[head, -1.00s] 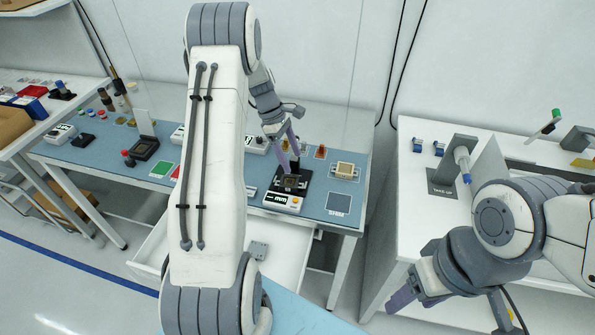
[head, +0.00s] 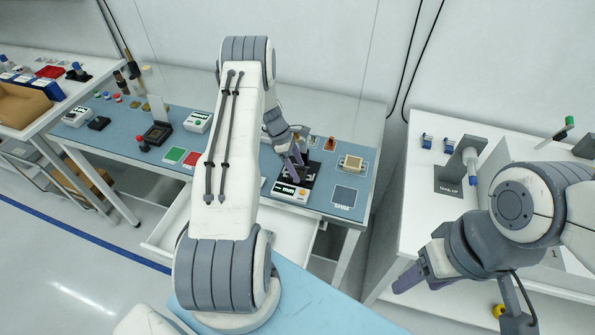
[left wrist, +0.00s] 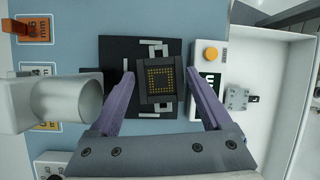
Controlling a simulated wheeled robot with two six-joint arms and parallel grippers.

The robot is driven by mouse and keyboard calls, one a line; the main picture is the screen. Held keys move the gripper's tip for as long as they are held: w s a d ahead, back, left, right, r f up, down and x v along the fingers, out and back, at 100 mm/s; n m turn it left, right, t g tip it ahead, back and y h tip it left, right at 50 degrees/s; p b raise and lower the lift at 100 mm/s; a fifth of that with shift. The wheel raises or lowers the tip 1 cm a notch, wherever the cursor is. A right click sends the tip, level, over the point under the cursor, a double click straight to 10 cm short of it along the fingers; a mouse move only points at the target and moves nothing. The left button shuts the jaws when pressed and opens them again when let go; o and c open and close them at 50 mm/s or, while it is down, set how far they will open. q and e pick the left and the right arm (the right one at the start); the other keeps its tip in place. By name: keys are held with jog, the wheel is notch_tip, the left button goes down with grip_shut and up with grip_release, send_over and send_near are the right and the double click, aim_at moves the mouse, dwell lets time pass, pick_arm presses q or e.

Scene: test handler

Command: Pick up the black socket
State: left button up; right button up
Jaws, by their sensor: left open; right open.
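The black socket (left wrist: 161,80), a dark square block with a grid of gold contacts, sits on a black plate (left wrist: 112,55) in the left wrist view. In the head view it is small and partly hidden by the gripper. My left gripper (left wrist: 162,76) is open, with one purple finger on each side of the socket. A gap shows between each finger and the block. In the head view my left gripper (head: 296,156) is over the black plate. My right gripper (head: 408,280) is open and empty, away from the blue bench, in front of the white table.
A white readout box (left wrist: 209,65) with an orange button adjoins the plate. A tan socket (head: 351,163) and a shim pad (head: 345,196) lie to the right. Another dark socket fixture (head: 158,133) stands farther left. An open white drawer (head: 292,234) juts out in front.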

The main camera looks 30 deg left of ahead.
pick_arm(q)
jog(key=shift+d+f, duration=0.2)
jog(key=shift+f, duration=0.35)
jog(key=c, duration=1.3)
jog(key=shift+r, duration=0.1)
